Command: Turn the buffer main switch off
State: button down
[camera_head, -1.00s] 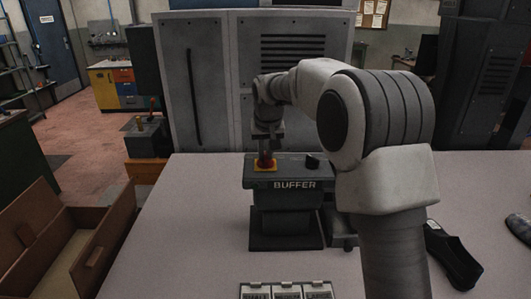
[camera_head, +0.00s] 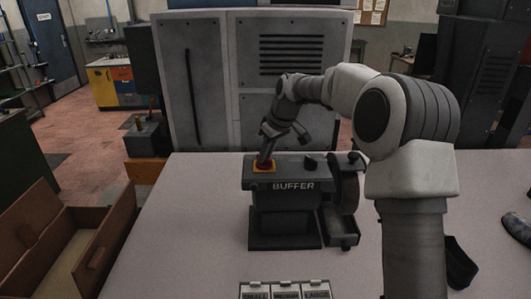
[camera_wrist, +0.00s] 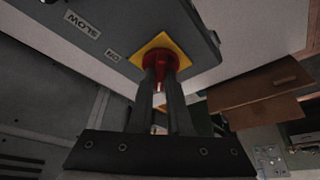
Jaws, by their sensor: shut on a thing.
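The grey buffer (camera_head: 283,215) stands on the table, with the word BUFFER on its front. Its main switch is a red handle on a yellow plate (camera_head: 264,168) at the top left of the housing. My gripper (camera_head: 265,160) reaches down at a tilt from above and is shut on the red switch. The fingers (camera_wrist: 160,80) lie on both sides of it and hide part of it. I cannot read the switch's exact angle.
A black knob (camera_head: 310,162) sits right of the switch, and a buffing wheel (camera_head: 349,185) is on the buffer's right side. Labelled boxes (camera_head: 285,290) lie at the table's front. A dark shoe (camera_head: 459,265) is at the right. An open wooden crate (camera_head: 75,245) stands at left.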

dwell(0.4)
jog(key=c, duration=0.9)
grip_release()
jog(key=shift+o, duration=0.2)
jog(key=shift+r, duration=0.15)
jog(key=b+v, duration=0.1)
jog(key=v, duration=1.6)
jog(key=shift+w+d+r, duration=0.1)
jog(key=shift+r, duration=0.05)
